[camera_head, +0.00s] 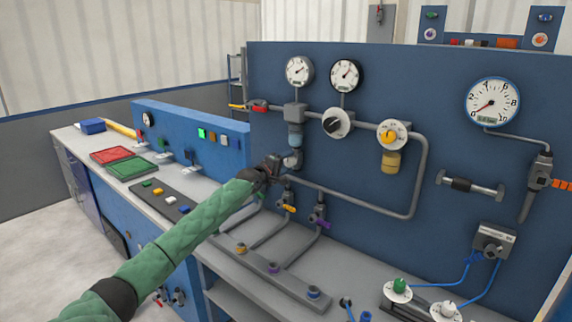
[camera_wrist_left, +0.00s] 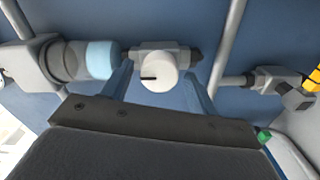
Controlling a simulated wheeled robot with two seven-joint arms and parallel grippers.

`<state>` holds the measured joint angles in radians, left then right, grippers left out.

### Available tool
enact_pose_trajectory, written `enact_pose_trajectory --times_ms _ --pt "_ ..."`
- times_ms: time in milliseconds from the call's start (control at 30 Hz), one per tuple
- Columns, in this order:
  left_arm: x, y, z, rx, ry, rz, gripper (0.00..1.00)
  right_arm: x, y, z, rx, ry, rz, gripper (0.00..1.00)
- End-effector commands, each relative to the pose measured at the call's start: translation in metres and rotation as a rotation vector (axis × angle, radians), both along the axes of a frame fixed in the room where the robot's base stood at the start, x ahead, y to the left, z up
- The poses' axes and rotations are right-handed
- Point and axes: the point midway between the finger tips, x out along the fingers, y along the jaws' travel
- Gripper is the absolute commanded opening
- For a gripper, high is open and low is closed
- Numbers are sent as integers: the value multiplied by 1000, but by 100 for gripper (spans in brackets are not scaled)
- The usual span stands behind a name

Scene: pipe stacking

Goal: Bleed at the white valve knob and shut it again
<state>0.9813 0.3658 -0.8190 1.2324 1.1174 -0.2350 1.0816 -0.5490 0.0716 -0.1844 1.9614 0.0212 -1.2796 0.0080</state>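The white valve knob (camera_wrist_left: 158,72) is a round knob with a short black mark on its face, sitting on a grey fitting (camera_wrist_left: 165,48) in the left wrist view. My left gripper (camera_wrist_left: 160,88) has one finger on each side of the knob, with a gap showing on both sides, so it looks open. In the head view my left gripper (camera_head: 272,168) is at the blue panel, just below the filter with a light-blue band (camera_head: 295,139). I cannot make out the knob clearly there. My right gripper is not in view.
Grey pipes and small valves with yellow (camera_head: 289,208) and purple (camera_head: 319,223) handles lie right of my gripper. Gauges (camera_head: 299,71) and a black-and-white dial (camera_head: 337,122) are above. The bench (camera_head: 217,181) runs below the panel, holding red and green trays at left.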

Motion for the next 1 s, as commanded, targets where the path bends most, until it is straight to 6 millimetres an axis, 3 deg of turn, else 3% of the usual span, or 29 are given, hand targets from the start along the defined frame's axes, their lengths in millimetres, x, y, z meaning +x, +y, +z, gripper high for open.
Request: enact_pose_trajectory --times_ms 367,700,1000 --pt "-15 10 -3 -1 1 -2 59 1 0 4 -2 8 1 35" --pt "-52 38 -3 0 2 -1 59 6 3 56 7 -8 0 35" --pt "-63 47 -1 1 1 0 59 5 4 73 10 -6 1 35"
